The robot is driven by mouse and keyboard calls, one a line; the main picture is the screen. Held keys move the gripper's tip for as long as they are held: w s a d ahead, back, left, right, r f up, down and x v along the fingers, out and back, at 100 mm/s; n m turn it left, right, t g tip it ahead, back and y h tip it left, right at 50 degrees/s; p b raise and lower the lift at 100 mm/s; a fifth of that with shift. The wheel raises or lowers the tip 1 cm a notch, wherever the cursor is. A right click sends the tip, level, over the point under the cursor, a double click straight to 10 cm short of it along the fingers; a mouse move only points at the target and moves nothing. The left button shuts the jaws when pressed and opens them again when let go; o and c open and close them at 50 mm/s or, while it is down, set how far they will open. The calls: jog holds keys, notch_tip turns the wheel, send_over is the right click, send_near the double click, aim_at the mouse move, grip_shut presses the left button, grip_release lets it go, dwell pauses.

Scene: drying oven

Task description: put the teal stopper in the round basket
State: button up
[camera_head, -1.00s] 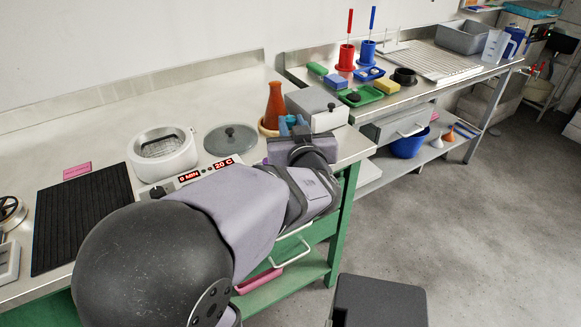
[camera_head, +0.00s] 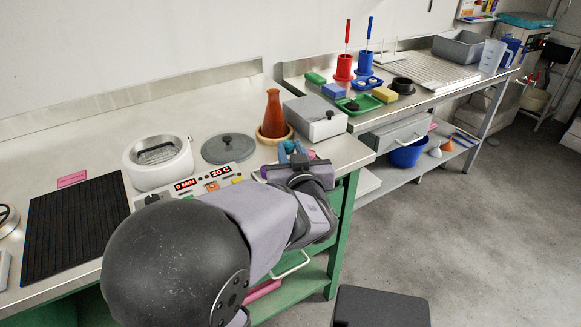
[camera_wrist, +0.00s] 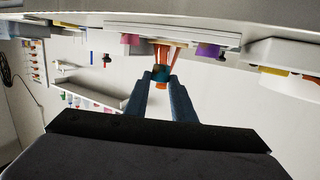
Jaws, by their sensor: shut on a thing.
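My gripper (camera_head: 290,148) is over the front right part of the near bench, in front of the orange flask (camera_head: 274,115). In the wrist view its two blue fingers (camera_wrist: 160,80) are shut on the small teal stopper (camera_wrist: 160,73), held at the fingertips. In the head view the stopper is hard to tell from the fingers. What looks like the round basket (camera_head: 157,153), a dark mesh with a handle, sits inside a white round bath (camera_head: 160,173) with its top open. It is well to the left of my gripper.
A grey round lid (camera_head: 228,148) lies between bath and flask. The flask stands in a brown ring. A grey box (camera_head: 315,118) is right of it. A control panel with red displays (camera_head: 221,171) lies in front. A black ribbed mat (camera_head: 75,225) is at left.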

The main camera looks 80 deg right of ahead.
jog(key=shift+f+b, duration=0.55)
jog(key=shift+f, duration=1.7)
jog(key=shift+f, duration=0.2)
jog(key=o, duration=1)
jog(key=shift+b, duration=0.3)
jog(key=v, duration=0.2)
jog(key=shift+s+a+r, duration=0.15)
jog(key=shift+s+a, duration=0.05)
jog(key=shift+a, duration=0.35)
jog(key=shift+b+v, duration=0.8)
jog(key=shift+c, duration=1.1)
